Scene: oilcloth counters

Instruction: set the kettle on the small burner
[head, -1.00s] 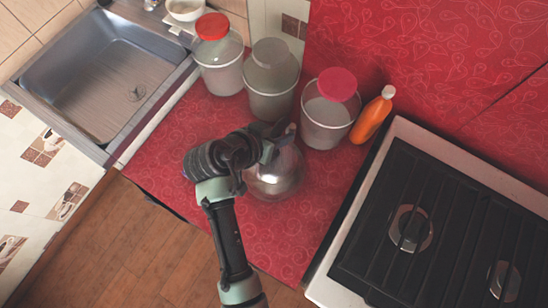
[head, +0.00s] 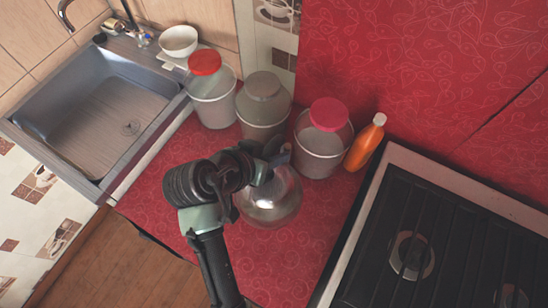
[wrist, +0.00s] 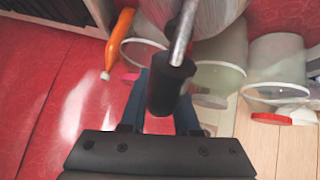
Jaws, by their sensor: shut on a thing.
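The kettle (head: 270,203) is round and shiny, in front of the canisters on the red counter in the head view. Its body also shows at the top of the wrist view (wrist: 208,16), with a metal rod running to a black handle (wrist: 170,88). My gripper (head: 277,158) is at the kettle's upper side, partly hidden by my arm. In the wrist view its blue fingers (wrist: 160,112) are shut on the black handle. I cannot tell whether the kettle touches the counter. The stove shows one burner (head: 411,255) and part of another (head: 511,297); their sizes look alike.
Several canisters with lids, one of them with a pink lid (head: 328,114), stand close behind the kettle. An orange bottle (head: 365,145) stands beside the stove's pale edge (head: 375,195). A sink (head: 95,115) is at left. Red counter between kettle and stove is clear.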

